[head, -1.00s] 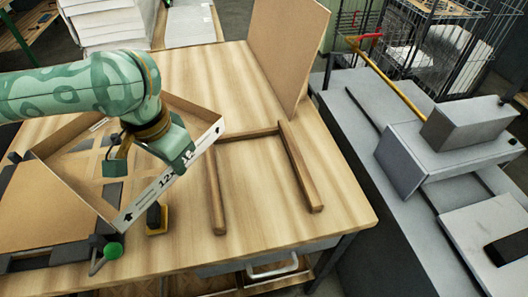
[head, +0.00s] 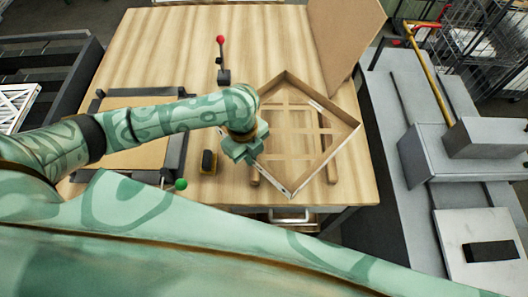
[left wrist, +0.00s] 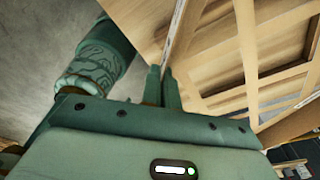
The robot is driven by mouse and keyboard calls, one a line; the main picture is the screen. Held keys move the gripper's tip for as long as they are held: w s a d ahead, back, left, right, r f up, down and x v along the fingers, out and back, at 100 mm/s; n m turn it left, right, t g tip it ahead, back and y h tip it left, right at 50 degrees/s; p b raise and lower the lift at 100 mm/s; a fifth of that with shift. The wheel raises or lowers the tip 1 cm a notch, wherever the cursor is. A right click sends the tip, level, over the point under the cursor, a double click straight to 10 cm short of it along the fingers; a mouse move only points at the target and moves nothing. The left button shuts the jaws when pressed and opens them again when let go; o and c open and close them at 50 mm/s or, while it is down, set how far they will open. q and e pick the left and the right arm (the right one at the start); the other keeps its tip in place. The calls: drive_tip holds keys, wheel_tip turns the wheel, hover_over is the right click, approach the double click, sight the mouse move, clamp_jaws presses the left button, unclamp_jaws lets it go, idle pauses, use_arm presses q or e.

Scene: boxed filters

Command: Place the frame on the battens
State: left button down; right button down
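The frame (head: 342,147), a shallow cardboard tray with a lattice inside, lies turned like a diamond over the battens at the right of the bench. My left gripper (head: 247,147) is shut on the frame's left wall. In the left wrist view, the fingers (left wrist: 163,85) close on the edge of the frame (left wrist: 245,60). I cannot tell whether the frame touches the battens. My right gripper is not in view.
A black fixture with a tan panel (head: 125,152) is at the bench's left. A brown board (head: 345,35) leans at the back right. Grey machinery (head: 430,155) stands right of the bench.

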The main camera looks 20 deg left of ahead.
use_arm(q)
drive_tip(key=w+f+b, duration=0.1)
drive_tip(key=f, duration=0.2)
drive_tip(key=w+f, duration=0.2)
drive_tip(key=f, duration=0.1)
drive_tip(key=w+d+f+b, duration=0.1)
drive_tip(key=w+f, duration=0.1)
drive_tip(key=f, duration=0.1)
drive_tip(key=shift+d+b, duration=0.1)
drive_tip(key=shift+b, duration=0.2)
drive_tip(key=shift+s, duration=0.1)
drive_tip(key=c, duration=1.7)
unclamp_jaws()
drive_tip(key=shift+f, duration=0.1)
drive_tip(key=r+p, duration=0.1)
drive_tip(key=r, duration=0.3)
drive_tip(key=a+r+p, duration=0.1)
drive_tip(key=r, duration=0.7)
drive_tip(key=shift+w+a+r+p, duration=0.1)
drive_tip(key=shift+w+a+p, duration=0.05)
drive_tip(key=shift+w+p, duration=0.25)
